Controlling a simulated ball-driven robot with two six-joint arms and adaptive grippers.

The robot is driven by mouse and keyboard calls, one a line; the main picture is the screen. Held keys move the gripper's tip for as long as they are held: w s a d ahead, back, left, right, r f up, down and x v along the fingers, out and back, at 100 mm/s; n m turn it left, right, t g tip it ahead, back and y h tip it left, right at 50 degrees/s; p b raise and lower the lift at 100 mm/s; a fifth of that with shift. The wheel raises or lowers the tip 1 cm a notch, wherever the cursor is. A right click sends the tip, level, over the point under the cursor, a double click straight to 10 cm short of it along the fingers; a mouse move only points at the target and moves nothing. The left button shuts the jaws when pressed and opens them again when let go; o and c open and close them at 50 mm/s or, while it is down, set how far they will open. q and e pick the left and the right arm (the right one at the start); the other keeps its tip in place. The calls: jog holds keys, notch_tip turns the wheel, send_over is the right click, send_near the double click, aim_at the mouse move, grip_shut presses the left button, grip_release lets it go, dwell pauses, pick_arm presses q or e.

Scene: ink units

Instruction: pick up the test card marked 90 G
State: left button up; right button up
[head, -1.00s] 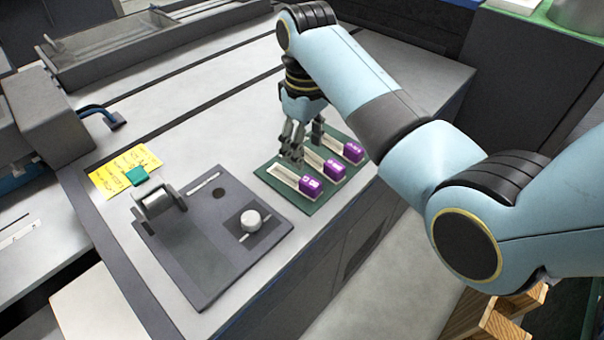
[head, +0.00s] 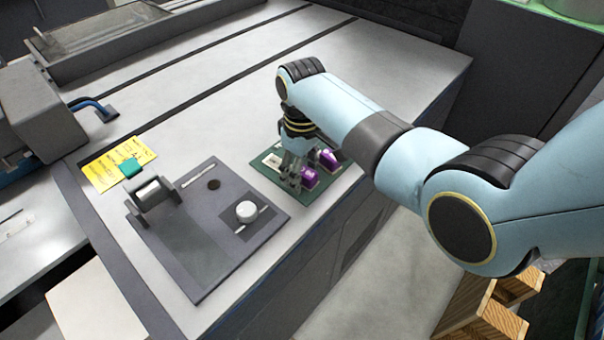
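A dark green mat (head: 268,178) lies near the table's right edge and holds white test cards with purple end blocks. One purple block (head: 309,178) sits just right of my fingers and another purple block (head: 329,159) lies farther back. A white card end (head: 272,160) shows left of the gripper. The markings are too small to read, so I cannot tell which card is 90 G. My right gripper (head: 292,176) is low over the mat, fingers down, hiding much of the cards. I cannot tell whether it is closed on one. My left gripper is out of view.
Left of the mat is a dark grey panel (head: 205,255) with a roller and a white knob (head: 246,211). A yellow sheet (head: 103,170) with a teal block (head: 130,167) lies behind it. The table behind the mat is clear. Wooden crates (head: 487,310) stand on the floor at lower right.

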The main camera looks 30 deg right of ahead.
grip_shut()
